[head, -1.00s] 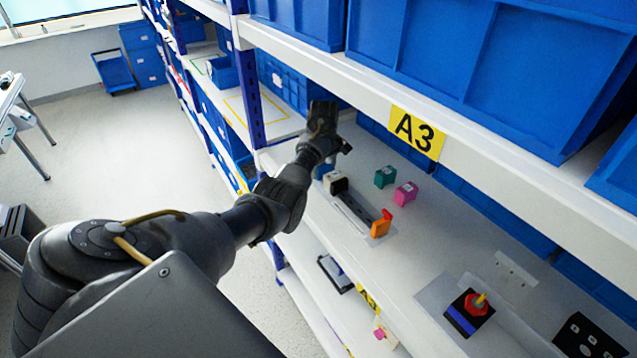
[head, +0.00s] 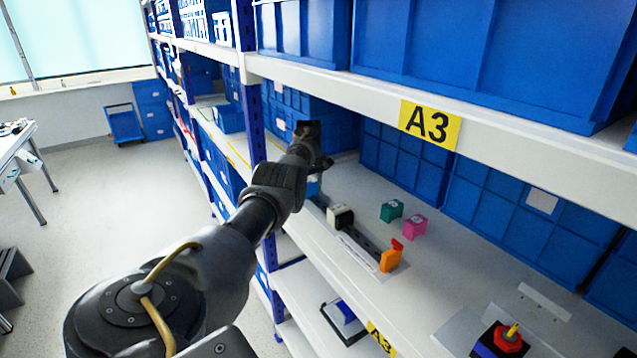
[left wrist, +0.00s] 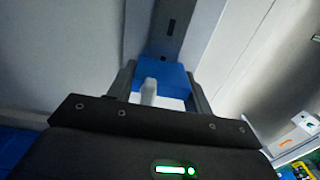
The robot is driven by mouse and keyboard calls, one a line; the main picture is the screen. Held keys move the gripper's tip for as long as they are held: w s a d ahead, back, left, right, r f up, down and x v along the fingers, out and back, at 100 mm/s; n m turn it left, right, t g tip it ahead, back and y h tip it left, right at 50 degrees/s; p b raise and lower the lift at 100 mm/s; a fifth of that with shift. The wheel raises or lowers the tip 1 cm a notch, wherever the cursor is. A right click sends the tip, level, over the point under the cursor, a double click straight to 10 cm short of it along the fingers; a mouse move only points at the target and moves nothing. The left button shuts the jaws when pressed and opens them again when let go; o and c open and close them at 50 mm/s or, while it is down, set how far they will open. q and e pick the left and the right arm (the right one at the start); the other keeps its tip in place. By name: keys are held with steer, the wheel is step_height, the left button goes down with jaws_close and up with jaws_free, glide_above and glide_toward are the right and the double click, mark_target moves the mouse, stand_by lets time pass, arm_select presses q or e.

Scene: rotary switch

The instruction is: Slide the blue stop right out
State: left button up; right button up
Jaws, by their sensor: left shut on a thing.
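The blue stop (left wrist: 163,72) is between the two fingers of my left gripper (left wrist: 163,88) in the left wrist view, with a pale post in front of it. The gripper is shut on it. A grey slotted rail (left wrist: 170,28) lies just beyond the stop. In the head view my left gripper (head: 312,160) is at the far left end of the dark rail (head: 358,240), and a bit of blue (head: 313,186) shows under it. The fingertips are mostly hidden there. A white and black block (head: 340,216) sits on the rail. An orange block (head: 391,258) is at its near end.
A teal block (head: 391,211) and a magenta block (head: 414,227) stand behind the rail. A blue shelf post (head: 247,110) is left of the gripper. The upper shelf edge with the A3 label (head: 430,124) hangs above. A red knob (head: 500,341) is at lower right.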

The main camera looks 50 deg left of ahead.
arm_select(q)
steer(key=shift+a+r, duration=0.2)
steer(key=o, duration=1.4)
steer(key=shift+a+f, duration=0.15)
steer(key=shift+f, duration=0.1)
steer(key=shift+r, duration=0.45)
step_height(320, 180, up, 10)
steer(key=shift+f+b, duration=0.1)
steer(key=shift+b, duration=0.8)
